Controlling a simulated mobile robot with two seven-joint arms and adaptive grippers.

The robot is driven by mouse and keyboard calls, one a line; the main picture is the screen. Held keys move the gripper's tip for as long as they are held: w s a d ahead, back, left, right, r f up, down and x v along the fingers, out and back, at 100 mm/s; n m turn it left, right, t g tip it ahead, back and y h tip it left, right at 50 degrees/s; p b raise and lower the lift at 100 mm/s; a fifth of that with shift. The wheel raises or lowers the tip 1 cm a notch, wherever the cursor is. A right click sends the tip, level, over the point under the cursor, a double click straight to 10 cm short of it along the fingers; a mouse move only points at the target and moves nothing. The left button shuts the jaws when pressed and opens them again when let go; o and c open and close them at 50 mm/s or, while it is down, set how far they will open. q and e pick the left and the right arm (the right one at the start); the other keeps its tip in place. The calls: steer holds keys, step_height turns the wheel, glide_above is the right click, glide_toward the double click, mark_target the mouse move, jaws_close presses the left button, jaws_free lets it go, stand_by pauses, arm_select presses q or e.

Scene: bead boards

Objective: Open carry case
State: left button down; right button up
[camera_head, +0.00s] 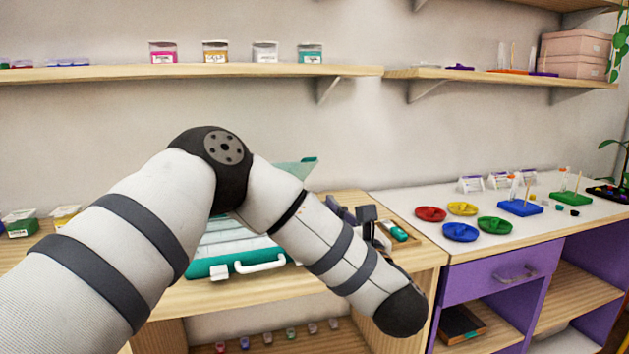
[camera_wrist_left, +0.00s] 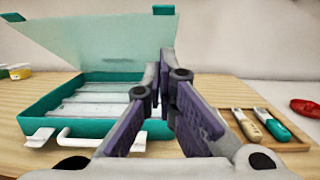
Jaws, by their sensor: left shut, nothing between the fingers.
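The teal carry case (camera_head: 200,268) stands on the wooden table, partly hidden behind my left arm in the head view. In the left wrist view the case (camera_wrist_left: 38,122) has its translucent lid (camera_wrist_left: 100,45) raised and leaning back, with pale long compartments inside. A white handle (camera_head: 260,265) and white latches (camera_wrist_left: 40,137) are on its front. My left gripper (camera_wrist_left: 167,78) is shut and empty, in front of the case's right end. In the head view the left gripper (camera_head: 368,218) is partly hidden by its arm. My right gripper is not in view.
A wooden tray (camera_wrist_left: 290,143) with two handled tools lies right of the case. Coloured dishes (camera_head: 461,232) and bead boards (camera_head: 520,207) stand on the white-topped purple desk. Jars (camera_head: 163,53) stand on the shelf above.

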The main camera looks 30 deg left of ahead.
mark_target(304, 165)
arm_select(q)
steer(key=x, duration=0.3)
steer(key=r+x, duration=0.1)
steer(key=x, duration=0.2)
steer(key=r+b+x, duration=0.1)
steer(key=x, duration=0.3)
steer(key=shift+d+r, duration=0.1)
steer(key=shift+r, duration=0.05)
steer(key=shift+w+r, duration=0.1)
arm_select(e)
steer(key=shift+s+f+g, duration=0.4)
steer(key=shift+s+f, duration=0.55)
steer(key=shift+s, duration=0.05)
arm_select(q)
steer(key=shift+w, duration=0.1)
